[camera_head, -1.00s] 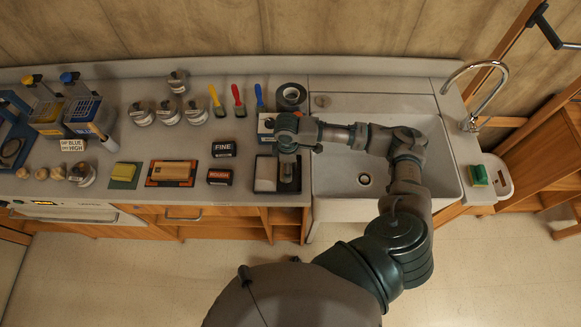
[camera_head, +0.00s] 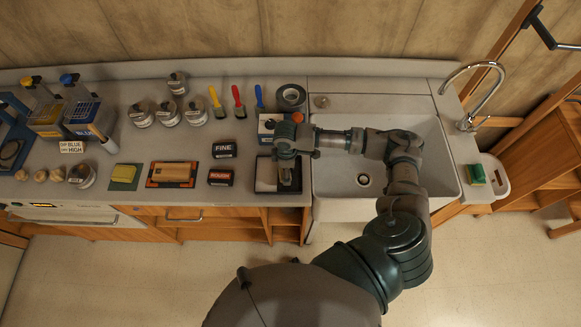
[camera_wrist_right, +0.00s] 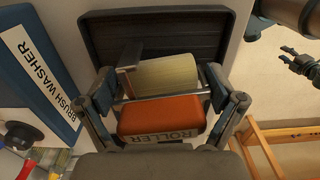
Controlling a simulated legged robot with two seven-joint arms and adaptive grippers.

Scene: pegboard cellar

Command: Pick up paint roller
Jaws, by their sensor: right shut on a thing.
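The paint roller has a cream sleeve (camera_wrist_right: 166,76) and an orange block (camera_wrist_right: 162,115) marked ROLLER. It shows in the right wrist view between the fingers of my right gripper (camera_wrist_right: 163,110). My right gripper (camera_head: 287,182) is shut on the roller, over the dark tray (camera_head: 262,176) beside the sink. In the head view the gripper hides most of the roller. The tray's dark rim (camera_wrist_right: 155,20) lies behind the roller in the wrist view; I cannot tell whether they touch. A dark gripper, apparently my left (camera_wrist_right: 302,64), shows over the floor at right; its opening is unclear.
The white sink (camera_head: 335,205) with its tap (camera_head: 490,90) is right of the tray. The brush washer box (camera_wrist_right: 35,65) stands close behind it. FINE (camera_head: 224,149) and ROUGH (camera_head: 220,177) boxes are left.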

